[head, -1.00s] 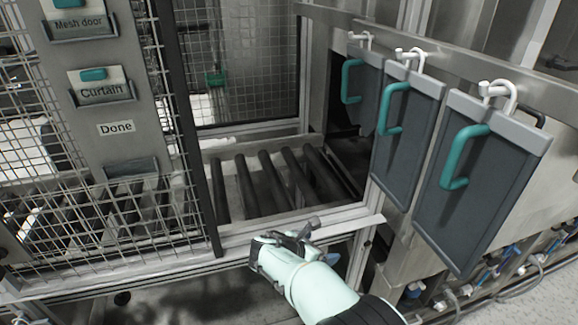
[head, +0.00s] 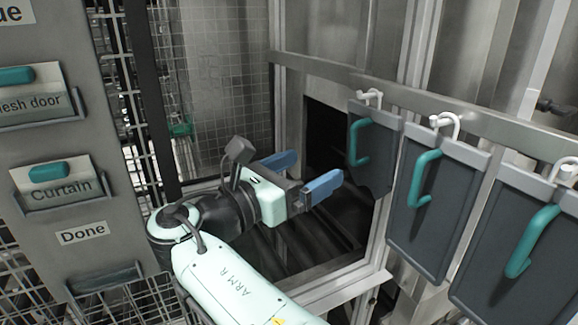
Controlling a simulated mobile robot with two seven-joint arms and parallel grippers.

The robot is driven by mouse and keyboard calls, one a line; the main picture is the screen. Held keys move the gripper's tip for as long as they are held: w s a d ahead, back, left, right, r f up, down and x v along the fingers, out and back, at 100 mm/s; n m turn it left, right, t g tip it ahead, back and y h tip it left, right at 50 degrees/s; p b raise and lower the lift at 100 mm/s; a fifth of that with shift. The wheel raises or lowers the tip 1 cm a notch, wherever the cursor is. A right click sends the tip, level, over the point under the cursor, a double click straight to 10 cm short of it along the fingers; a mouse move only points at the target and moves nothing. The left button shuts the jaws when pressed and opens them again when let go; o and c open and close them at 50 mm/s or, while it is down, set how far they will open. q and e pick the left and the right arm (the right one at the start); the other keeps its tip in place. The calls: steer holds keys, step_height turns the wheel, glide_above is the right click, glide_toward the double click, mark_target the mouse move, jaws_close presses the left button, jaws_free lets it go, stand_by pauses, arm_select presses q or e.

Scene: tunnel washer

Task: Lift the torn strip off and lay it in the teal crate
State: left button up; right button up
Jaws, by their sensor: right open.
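Grey strips with teal handles hang by white hooks from a metal rail at the right. The leftmost strip (head: 375,172) is shorter than the others and its lower edge looks uneven, so it appears to be the torn one. Its teal handle (head: 352,142) faces the opening. My right gripper (head: 303,174) is open and empty, with its two blue fingers apart. In the picture it is left of the torn strip, in front of the dark opening, not touching the strip. The left gripper is out of view. I cannot make out a teal crate.
Two whole strips (head: 432,210) hang to the right of the short one. A grey panel (head: 85,130) with card holders for "Mesh door" and "Curtain" stands at the left, beside a wire mesh. Dark rollers lie below the opening. A small green thing (head: 180,130) shows behind the mesh.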

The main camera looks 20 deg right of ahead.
mark_target(351, 140)
steer(key=x, duration=0.8)
steer(key=shift+d, duration=0.35)
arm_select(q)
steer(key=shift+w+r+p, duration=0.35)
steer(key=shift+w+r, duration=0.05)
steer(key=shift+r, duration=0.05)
arm_select(e)
steer(key=shift+x, duration=0.9)
steer(key=shift+w, duration=0.1)
jaws_close()
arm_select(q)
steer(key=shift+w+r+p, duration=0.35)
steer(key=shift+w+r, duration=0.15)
arm_select(e)
steer(key=shift+r, duration=0.65)
